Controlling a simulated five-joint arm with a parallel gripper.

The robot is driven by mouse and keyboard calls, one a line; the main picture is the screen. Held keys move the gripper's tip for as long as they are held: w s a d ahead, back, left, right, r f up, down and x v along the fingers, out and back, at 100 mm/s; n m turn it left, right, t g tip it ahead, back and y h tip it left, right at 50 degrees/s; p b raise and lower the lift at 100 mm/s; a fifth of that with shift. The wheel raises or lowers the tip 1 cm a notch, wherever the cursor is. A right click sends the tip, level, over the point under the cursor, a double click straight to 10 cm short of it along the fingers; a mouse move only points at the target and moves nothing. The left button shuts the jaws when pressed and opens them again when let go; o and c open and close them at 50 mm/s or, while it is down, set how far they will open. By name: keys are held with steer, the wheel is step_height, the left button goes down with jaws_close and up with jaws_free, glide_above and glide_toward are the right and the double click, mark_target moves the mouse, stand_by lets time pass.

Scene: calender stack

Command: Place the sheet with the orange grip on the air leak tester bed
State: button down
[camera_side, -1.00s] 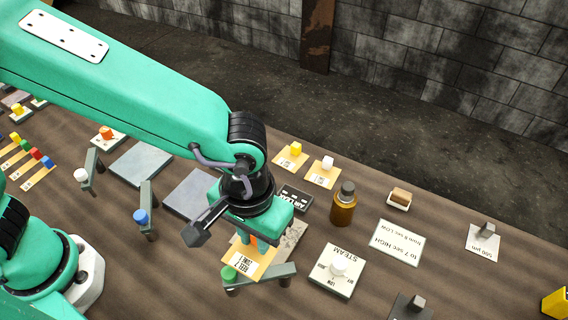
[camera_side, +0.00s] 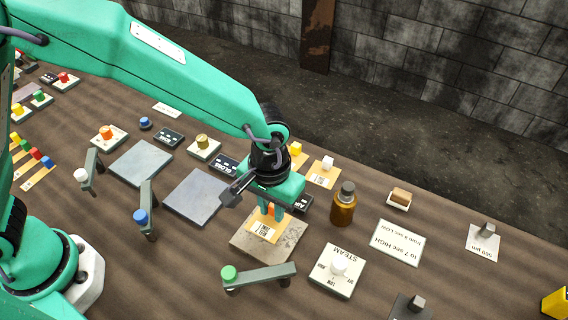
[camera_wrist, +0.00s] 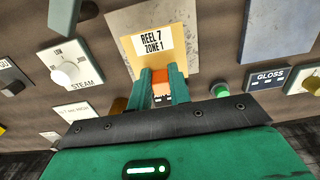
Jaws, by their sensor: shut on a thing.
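The sheet (camera_side: 258,238) is tan with a white label reading REEL 7 ZONE 1, which also shows in the wrist view (camera_wrist: 151,41). My gripper (camera_side: 271,211) is shut on its orange grip (camera_wrist: 161,76). I cannot tell whether the sheet touches the bed. The bed shows around the sheet in the wrist view (camera_wrist: 122,22). The AIR LEAK label plate (camera_side: 305,203) is partly hidden behind my gripper.
A grey swing arm (camera_side: 265,276) with a green knob (camera_side: 229,272) stands in front of the bed. The STEAM box (camera_side: 337,270) and a brown bottle (camera_side: 343,208) stand to the right. An empty grey-blue plate (camera_side: 199,197) lies to the left.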

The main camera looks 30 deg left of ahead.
mark_target(272, 216)
steer(key=shift+f, duration=1.9)
steer(key=shift+f, duration=0.15)
steer(key=c, duration=1.3)
jaws_free()
step_height(272, 216, up, 12)
steer(key=shift+r, duration=0.15)
